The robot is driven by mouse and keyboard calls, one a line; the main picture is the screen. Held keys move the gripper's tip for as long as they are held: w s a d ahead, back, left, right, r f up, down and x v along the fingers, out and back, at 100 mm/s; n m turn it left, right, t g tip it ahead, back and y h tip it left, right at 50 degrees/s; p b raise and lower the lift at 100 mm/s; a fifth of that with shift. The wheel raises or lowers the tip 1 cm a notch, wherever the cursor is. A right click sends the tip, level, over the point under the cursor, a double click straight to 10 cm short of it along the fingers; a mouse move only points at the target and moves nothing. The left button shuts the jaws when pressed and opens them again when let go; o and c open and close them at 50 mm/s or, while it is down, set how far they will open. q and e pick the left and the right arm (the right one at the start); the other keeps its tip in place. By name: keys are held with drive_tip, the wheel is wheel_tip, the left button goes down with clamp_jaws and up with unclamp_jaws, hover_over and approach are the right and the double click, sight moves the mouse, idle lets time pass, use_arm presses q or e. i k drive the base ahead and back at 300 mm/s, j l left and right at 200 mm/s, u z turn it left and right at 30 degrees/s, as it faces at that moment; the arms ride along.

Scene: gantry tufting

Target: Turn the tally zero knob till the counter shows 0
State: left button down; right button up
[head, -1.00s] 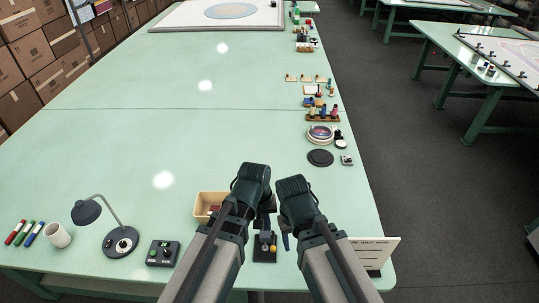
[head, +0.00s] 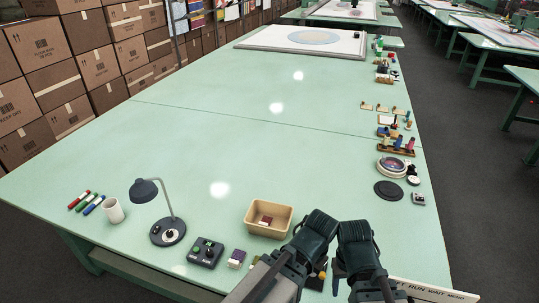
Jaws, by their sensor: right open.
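No counter digits or zero knob can be read in the head view. A small grey box with a dark top (head: 418,198) stands at the table's right edge, and a small purple and white box (head: 236,259) stands near the front edge; I cannot tell whether either is the tally counter. My right gripper (head: 338,274) is open and empty over the front edge, beside a dark plate with a yellow knob (head: 322,274), which my left arm mostly covers. My left gripper is largely hidden behind its own wrist.
A black control box with a green button (head: 205,252), a lamp (head: 168,231), a mug (head: 113,211) and a beige bin (head: 269,218) stand along the front. A white sign (head: 435,291) stands at front right. The table's middle (head: 200,150) is clear.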

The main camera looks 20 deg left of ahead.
sight(210, 254)
drive_tip(key=u, duration=1.3)
drive_tip(key=i+j+u, duration=0.15)
drive_tip(key=u, duration=0.25)
